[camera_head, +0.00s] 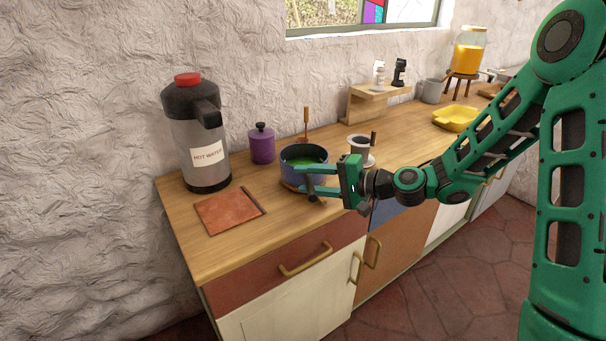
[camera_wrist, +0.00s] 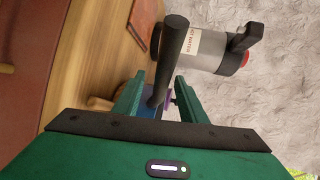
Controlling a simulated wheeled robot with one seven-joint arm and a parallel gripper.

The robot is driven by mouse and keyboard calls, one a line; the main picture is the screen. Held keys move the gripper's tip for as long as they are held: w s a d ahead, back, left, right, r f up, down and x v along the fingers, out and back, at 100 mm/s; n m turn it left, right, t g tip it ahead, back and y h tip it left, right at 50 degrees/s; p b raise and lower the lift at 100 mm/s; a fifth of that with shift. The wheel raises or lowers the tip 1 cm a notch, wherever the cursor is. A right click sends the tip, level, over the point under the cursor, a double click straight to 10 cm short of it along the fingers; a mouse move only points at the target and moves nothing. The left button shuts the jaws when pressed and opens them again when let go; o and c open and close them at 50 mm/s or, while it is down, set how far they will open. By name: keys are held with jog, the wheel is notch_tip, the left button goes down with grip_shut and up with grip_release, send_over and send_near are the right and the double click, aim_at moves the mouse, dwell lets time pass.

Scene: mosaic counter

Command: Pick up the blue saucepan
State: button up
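The blue saucepan (camera_head: 303,153) stands upright near the left end of the wooden counter, with green contents inside. My gripper (camera_head: 303,181) is at its front side, and its fingers hide part of the pan wall. In the wrist view a dark rod-like handle (camera_wrist: 173,50), apparently the saucepan's, runs between the two fingers of my gripper (camera_wrist: 159,77). The fingers are spread, with gaps seen beside the handle. A small blue patch (camera_wrist: 164,113) shows low between the fingers.
A hot water dispenser (camera_head: 198,135) and a terracotta tile (camera_head: 228,209) are to the left. A purple canister (camera_head: 262,146) stands close behind the pan. A grey-white cup (camera_head: 359,147) is close at right. A yellow dish (camera_head: 455,117) is farther right.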

grip_shut()
jog(key=shift+d, duration=0.1)
dwell(1.2)
